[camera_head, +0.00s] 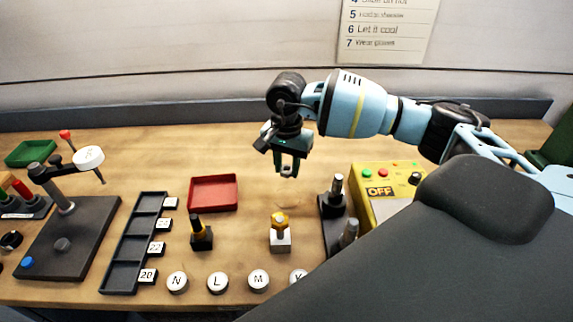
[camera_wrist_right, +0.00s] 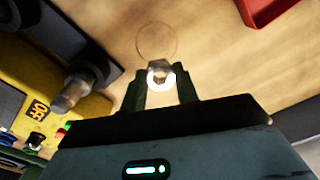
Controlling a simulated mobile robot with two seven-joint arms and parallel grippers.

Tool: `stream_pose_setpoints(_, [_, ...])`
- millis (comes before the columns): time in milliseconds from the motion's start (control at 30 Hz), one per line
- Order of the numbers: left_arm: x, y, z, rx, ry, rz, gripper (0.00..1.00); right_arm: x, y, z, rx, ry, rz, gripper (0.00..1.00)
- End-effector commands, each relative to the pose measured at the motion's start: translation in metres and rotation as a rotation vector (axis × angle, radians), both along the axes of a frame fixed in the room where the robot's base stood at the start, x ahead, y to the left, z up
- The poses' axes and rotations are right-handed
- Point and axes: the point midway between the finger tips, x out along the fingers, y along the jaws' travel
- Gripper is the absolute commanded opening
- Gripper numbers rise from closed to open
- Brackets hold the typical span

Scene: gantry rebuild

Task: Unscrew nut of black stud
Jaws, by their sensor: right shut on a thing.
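My right gripper (camera_head: 289,172) hangs above the table behind the small blocks, fingers pointing down. In the right wrist view its fingers (camera_wrist_right: 161,90) are shut on a pale metallic hex nut (camera_wrist_right: 160,74), held at the fingertips. My left gripper is not in view.
A faint ring (camera_head: 287,193) marks the table under the gripper. A red tray (camera_head: 213,207) lies left of it. A dark stand with metal posts (camera_head: 337,188) and a yellow control box (camera_head: 385,178) are on the right. A black sorting rack (camera_head: 126,258) stands left.

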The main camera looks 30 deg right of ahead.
Motion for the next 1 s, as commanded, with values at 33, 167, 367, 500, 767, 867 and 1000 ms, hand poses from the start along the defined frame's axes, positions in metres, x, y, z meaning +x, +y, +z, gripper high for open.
stream_pose_setpoints(33, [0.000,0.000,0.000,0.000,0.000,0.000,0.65,0.000,0.000,0.000,0.001,-0.001,-0.004,0.07])
stream_pose_setpoints(167, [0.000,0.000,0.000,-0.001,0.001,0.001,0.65,0.000,0.000,-0.001,0.001,-0.001,-0.001,0.07])
stream_pose_setpoints(367, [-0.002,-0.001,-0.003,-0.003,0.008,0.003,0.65,0.000,0.000,-0.013,0.000,0.001,0.002,0.07])
stream_pose_setpoints(500, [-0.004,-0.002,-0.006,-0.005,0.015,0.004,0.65,-0.001,0.000,-0.025,0.000,0.004,0.003,0.07])
stream_pose_setpoints(767, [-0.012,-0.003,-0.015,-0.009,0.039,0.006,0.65,-0.001,0.000,-0.049,-0.001,0.005,0.004,0.07])
stream_pose_setpoints(867, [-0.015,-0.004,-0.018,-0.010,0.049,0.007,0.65,-0.001,0.001,-0.057,0.000,0.005,0.004,0.07])
stream_pose_setpoints(1000, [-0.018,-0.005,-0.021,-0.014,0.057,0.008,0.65,-0.001,0.001,-0.067,0.000,0.005,0.004,0.07])
